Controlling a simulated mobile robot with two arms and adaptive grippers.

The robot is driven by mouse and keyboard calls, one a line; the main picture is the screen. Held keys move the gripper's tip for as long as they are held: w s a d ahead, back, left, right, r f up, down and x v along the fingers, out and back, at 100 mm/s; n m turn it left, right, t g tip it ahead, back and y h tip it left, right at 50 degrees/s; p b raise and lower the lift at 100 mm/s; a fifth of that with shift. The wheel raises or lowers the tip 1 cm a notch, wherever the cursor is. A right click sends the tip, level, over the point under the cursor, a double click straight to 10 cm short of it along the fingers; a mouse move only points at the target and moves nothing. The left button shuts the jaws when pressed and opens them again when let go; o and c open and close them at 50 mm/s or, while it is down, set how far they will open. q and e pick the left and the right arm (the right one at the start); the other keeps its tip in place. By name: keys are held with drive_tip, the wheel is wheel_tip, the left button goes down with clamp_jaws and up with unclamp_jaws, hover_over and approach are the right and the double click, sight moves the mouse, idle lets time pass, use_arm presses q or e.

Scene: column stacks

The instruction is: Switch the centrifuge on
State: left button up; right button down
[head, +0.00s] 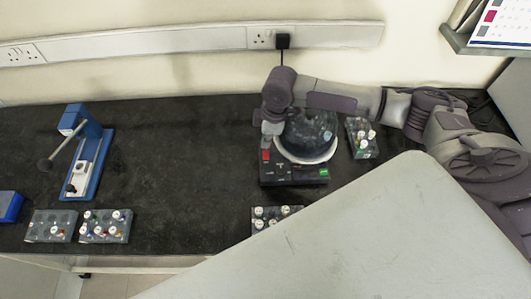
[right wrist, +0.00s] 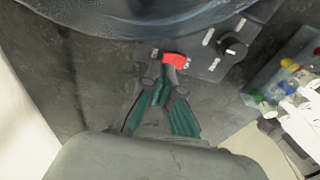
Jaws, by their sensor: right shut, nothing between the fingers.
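The centrifuge (head: 322,130) stands on the dark bench, with a round dark lid and a pale rim. Its front panel has a red switch (head: 266,155) at the left and a small green display (head: 323,172) at the right. My right gripper (head: 267,140) points down just above the red switch. In the right wrist view the closed fingertips (right wrist: 164,72) are at the red switch (right wrist: 176,60); I cannot tell whether they touch it. The gripper is shut and empty. The switch's position is unclear. My left gripper is not in view.
Tube racks stand right of the centrifuge (head: 362,138), in front of it (head: 272,215) and at the front left (head: 105,226). A blue device with a lever (head: 90,150) stands at the left. The bench between it and the centrifuge is clear. A wall socket (head: 262,38) is behind.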

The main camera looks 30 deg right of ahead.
drive_tip(key=shift+f+b, duration=0.45)
drive_tip(key=shift+f, duration=0.85)
idle(0.7)
wheel_tip(320, 180, up, 5)
drive_tip(key=p, duration=0.5)
drive_tip(key=shift+r+p, duration=0.1)
drive_tip(key=shift+p, duration=0.3)
idle(0.4)
